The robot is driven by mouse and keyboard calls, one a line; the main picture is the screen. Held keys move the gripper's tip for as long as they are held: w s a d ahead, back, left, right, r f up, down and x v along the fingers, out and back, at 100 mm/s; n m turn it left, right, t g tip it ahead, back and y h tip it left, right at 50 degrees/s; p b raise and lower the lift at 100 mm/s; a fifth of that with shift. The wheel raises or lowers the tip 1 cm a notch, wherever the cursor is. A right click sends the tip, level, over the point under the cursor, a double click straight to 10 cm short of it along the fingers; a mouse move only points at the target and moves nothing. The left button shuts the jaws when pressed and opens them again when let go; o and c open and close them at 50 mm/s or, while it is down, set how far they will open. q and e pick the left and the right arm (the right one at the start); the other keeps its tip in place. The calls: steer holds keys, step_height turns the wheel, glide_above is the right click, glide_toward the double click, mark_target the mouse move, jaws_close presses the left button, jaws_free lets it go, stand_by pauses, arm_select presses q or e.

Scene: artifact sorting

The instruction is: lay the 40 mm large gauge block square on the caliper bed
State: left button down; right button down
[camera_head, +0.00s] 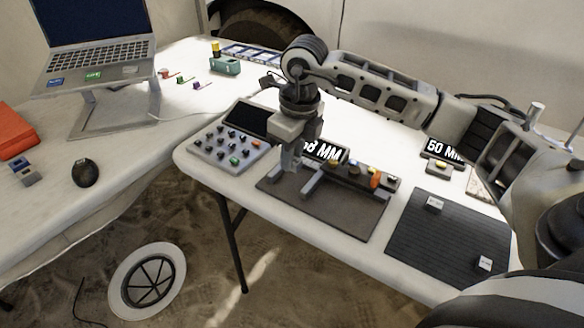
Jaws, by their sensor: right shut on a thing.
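The caliper bed (345,214) is a dark flat plate on the white table, with a rail along its back, grey jaws (311,184) reaching forward and an orange knob (375,180) at the right. My right gripper (291,163) points down over the left part of the bed, close to the left jaw. It is shut on a small grey piece, which I take for the gauge block; the fingers mostly hide it, and I cannot tell whether it touches the bed. A display (325,151) behind the caliper is partly covered by my gripper. My left gripper is not in view.
A ribbed black mat (440,240) at the right bears two small silver blocks (436,203) (485,263). A button panel (232,147) stands left of the caliper. A "60 MM" display (442,150) stands at the back right. A laptop (95,50) is on the left table.

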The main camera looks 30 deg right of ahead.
mark_target(290, 180)
steer(key=w+f, duration=0.1)
steer(key=w+d+f, duration=0.1)
steer(key=shift+d+f, duration=0.1)
steer(key=shift+f, duration=0.3)
step_height(290, 180, down, 3)
steer(key=shift+f, duration=0.2)
steer(key=c, duration=1.3)
jaws_free()
steer(key=shift+o, duration=0.2)
steer(key=shift+r, duration=0.15)
